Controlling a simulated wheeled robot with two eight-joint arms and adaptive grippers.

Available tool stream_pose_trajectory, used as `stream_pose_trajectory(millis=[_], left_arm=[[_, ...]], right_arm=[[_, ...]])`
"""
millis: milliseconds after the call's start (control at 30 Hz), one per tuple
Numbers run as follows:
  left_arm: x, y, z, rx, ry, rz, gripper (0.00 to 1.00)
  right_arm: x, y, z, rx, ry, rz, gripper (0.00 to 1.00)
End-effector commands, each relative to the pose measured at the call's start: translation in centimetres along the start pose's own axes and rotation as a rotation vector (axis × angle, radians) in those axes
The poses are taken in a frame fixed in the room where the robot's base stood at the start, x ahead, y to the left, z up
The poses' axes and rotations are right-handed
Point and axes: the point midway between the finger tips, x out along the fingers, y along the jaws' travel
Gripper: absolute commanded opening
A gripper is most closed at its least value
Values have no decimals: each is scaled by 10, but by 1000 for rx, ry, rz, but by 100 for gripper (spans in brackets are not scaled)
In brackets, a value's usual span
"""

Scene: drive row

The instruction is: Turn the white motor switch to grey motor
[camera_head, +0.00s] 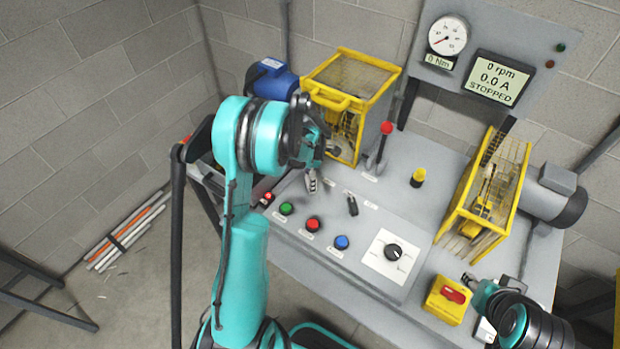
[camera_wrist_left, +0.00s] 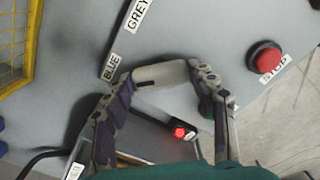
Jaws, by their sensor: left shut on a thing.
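The white motor switch handle (camera_wrist_left: 163,74) is a pale bar across my left fingertips in the left wrist view. Labels BLUE (camera_wrist_left: 111,67) and GREY (camera_wrist_left: 137,15) sit on the panel beside it, the BLUE one nearer. My left gripper (camera_wrist_left: 160,80) is shut on this handle. In the head view my left gripper (camera_head: 314,172) is low over the panel's back left, and the arm partly hides it. Which label the handle points to is unclear. My right gripper (camera_head: 473,284) is at the lower right, beside a yellow box; its fingers are too small to judge.
A lit red lamp (camera_wrist_left: 180,132), a green button (camera_head: 286,208), a red STOP button (camera_head: 313,224), a blue button (camera_head: 342,242) and a black knob (camera_head: 393,252) line the panel. A dark lever (camera_head: 352,205) and a red-topped lever (camera_head: 380,150) stand behind. The display (camera_head: 494,80) reads STOPPED.

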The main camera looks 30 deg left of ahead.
Motion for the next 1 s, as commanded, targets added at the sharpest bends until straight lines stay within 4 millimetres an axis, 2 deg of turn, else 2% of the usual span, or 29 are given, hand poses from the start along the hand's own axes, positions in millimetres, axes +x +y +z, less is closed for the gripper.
stream_pose_trajectory(millis=[367, 1000], left_arm=[[1, 0, 0, 123, 0, 0, 28], [1, 0, 0, 705, 0, 0, 28]], right_arm=[[5, 0, 3, 0, 0, 0, 40], [20, 0, 14, 0, 0, 0, 40]])
